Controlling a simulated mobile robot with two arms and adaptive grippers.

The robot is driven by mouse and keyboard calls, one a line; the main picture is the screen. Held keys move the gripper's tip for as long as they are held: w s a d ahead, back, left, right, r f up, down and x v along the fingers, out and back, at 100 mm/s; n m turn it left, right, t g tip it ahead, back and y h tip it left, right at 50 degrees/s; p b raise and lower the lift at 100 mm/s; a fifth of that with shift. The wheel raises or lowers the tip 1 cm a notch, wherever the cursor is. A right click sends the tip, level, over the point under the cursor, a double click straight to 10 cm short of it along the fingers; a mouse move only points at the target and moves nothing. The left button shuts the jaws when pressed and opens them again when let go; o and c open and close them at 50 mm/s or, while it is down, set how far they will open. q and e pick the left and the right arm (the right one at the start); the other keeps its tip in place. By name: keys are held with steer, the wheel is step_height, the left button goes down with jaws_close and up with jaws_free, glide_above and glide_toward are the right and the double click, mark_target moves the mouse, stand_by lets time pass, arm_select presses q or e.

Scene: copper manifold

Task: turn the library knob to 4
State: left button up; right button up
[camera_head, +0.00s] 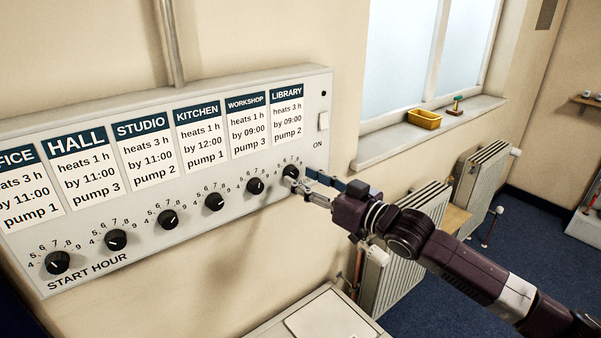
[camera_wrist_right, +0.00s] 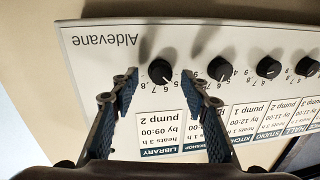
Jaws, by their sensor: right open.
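The library knob (camera_head: 291,170) is the black dial at the right end of the row on the white panel, under the LIBRARY label (camera_head: 287,112). My right gripper (camera_head: 302,180) is open in front of it, partly covering its scale. In the right wrist view the panel is upside down. There the library knob (camera_wrist_right: 162,71) sits between the two open fingertips (camera_wrist_right: 160,80), with a gap on each side. Its pale mark points toward the lower right there, near the middle of the scale; I cannot read the exact number. My left gripper is not in view.
Another knob (camera_head: 255,185), the workshop one, is close to the left of the gripper, with several more beyond. A yellow tray (camera_head: 424,119) stands on the windowsill; a radiator (camera_head: 404,262) is below.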

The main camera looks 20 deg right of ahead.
steer(key=shift+x, duration=0.75)
steer(key=shift+c, duration=0.7)
jaws_close()
steer(key=shift+r+n+p, duration=0.1)
steer(key=shift+n+p, duration=0.2)
steer(key=shift+p, duration=0.05)
steer(key=shift+r+n+p, duration=0.1)
steer(key=shift+n+p, duration=0.65)
steer(key=shift+n, duration=0.45)
steer(key=shift+n+h+p, duration=0.3)
steer(key=shift+n+p, duration=0.4)
steer(key=shift+n, duration=0.6)
